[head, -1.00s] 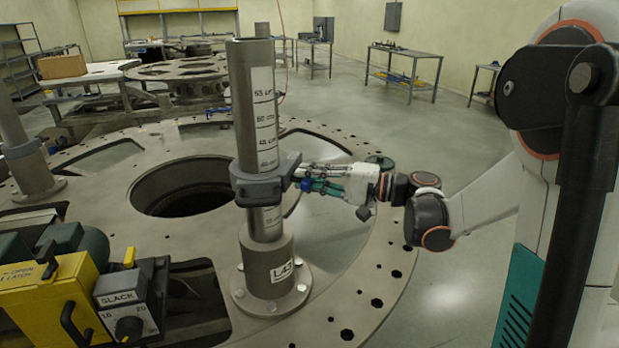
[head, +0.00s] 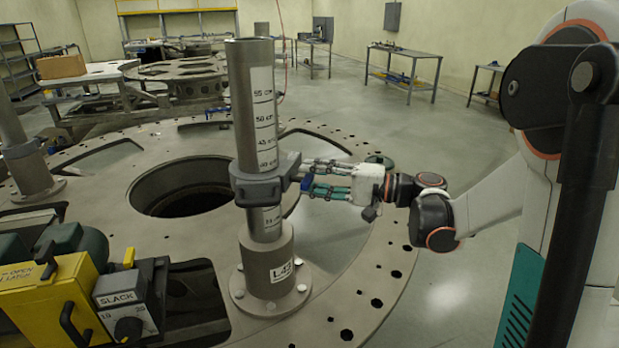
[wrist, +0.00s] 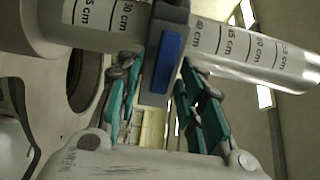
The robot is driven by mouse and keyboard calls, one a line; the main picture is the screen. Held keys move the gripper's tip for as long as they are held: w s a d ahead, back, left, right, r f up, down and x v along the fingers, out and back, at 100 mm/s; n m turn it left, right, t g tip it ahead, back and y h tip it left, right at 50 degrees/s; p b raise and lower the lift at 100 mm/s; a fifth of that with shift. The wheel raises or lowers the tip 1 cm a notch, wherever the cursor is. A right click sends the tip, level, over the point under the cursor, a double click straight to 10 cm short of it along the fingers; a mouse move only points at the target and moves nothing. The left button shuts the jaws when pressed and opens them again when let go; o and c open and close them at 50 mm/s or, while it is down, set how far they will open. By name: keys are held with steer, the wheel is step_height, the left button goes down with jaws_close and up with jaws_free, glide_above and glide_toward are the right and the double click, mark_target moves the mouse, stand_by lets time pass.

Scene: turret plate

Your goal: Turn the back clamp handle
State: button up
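A grey clamp (head: 262,184) is fitted around the upright steel post (head: 250,110) marked with a centimetre scale. A small blue handle (head: 307,183) is on the clamp's right side, facing my gripper. My gripper (head: 306,175) is at that side with its teal fingers spread. In the wrist view the blue handle (wrist: 168,62) lies between the two fingers of my gripper (wrist: 158,68), with gaps visible on both sides lower down. The fingertips are partly hidden by the clamp, so I cannot tell whether they touch it.
The post stands in a flanged base (head: 268,270) labelled L42 on the large round plate (head: 360,270). A big hole (head: 185,190) is behind the post. A yellow box (head: 50,305) and a grey SLACK box (head: 125,305) are at front left.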

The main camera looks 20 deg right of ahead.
steer(key=v, duration=1.1)
steer(key=shift+a, duration=0.1)
